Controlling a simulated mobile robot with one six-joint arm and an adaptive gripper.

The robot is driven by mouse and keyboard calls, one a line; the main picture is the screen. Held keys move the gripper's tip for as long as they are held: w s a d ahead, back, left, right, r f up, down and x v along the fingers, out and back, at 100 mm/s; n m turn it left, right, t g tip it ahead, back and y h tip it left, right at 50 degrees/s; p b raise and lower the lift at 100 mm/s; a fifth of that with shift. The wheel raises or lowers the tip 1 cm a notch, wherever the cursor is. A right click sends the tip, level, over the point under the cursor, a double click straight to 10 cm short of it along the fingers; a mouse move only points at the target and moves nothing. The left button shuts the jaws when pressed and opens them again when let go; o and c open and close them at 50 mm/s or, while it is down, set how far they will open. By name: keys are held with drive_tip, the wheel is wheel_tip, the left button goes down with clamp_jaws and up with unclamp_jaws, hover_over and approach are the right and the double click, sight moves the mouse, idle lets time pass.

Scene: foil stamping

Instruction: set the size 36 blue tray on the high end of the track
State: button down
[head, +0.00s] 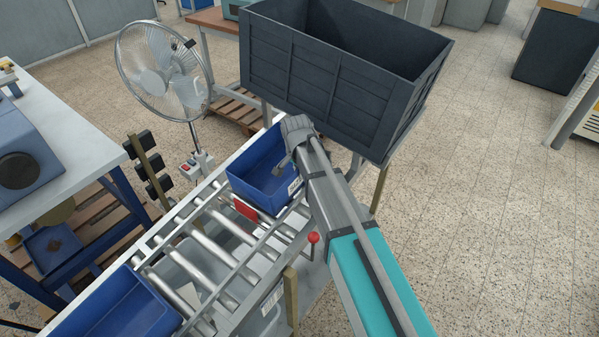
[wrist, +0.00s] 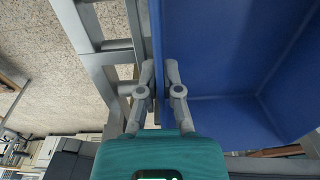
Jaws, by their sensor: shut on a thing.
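A blue tray (head: 262,178) is at the far end of the roller track (head: 190,263), below the dark grey bin. A small white label shows on its right side, too small to read. My gripper (wrist: 160,72) is shut on one wall of this blue tray (wrist: 225,60), with one finger on each side of the wall. I cannot tell whether the tray's bottom rests fully on the rollers. A second blue tray (head: 118,312) is at the near left end of the track, partly cut off by the frame.
A big dark grey bin (head: 330,85) stands close behind the held tray. A red-knobbed lever (head: 313,238) stands at the track's right side, and a red piece (head: 246,209) is by the rollers. A fan (head: 160,72) and a white-topped workbench (head: 70,135) are at left.

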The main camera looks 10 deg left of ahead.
drive_tip(key=c, duration=0.7)
unclamp_jaws()
wheel_tip(320, 180, up, 10)
drive_tip(key=p, duration=1)
drive_tip(key=s+d+f+n+b, duration=0.1)
drive_tip(key=s+d, duration=0.3)
drive_tip(key=d, duration=0.7)
drive_tip(key=s+d+f+n+b, duration=0.1)
drive_tip(key=s+d, duration=0.4)
drive_tip(key=d, duration=0.6)
drive_tip(key=s+d+f+n+g+b, duration=0.1)
drive_tip(key=s+d, duration=0.4)
drive_tip(key=d, duration=0.7)
drive_tip(key=shift+n, duration=0.8)
